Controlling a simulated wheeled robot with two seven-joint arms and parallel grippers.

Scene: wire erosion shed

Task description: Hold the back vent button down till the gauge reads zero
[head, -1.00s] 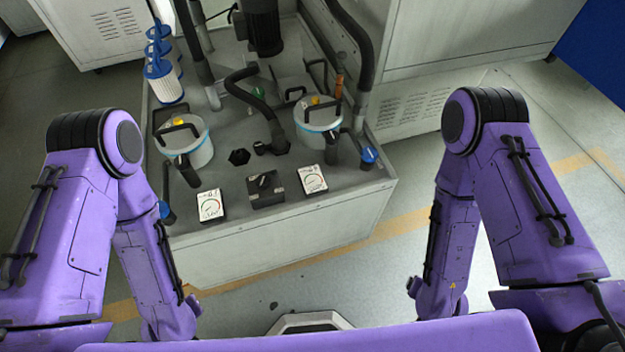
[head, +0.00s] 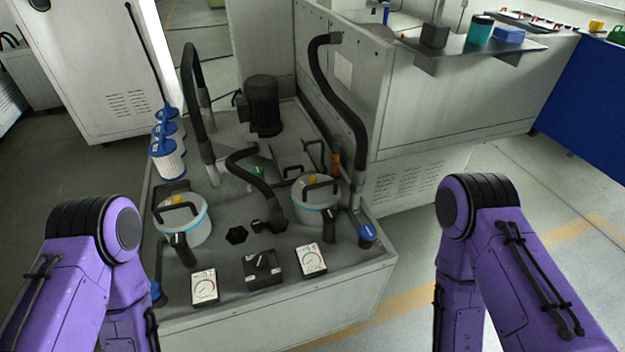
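Two white filter pots with blue bands stand on the grey machine top. The left pot (head: 184,230) has a yellow button (head: 177,199) on its lid beside a black handle. The right pot (head: 316,216) also has a yellow button (head: 313,180) and a black handle. I cannot tell which button is the back vent button. Two white-faced gauges, a left gauge (head: 204,287) and a right gauge (head: 311,260), sit at the front edge; their readings are too small to tell. Both my grippers are out of view; only upper parts of my purple arms show.
A black box (head: 262,268) sits between the gauges. Black hoses (head: 257,180) and a black motor (head: 261,105) rise from the machine top. Blue-capped filters (head: 168,155) stand at its left, a blue knob (head: 367,233) at its right. Bare floor (head: 405,250) lies to the right.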

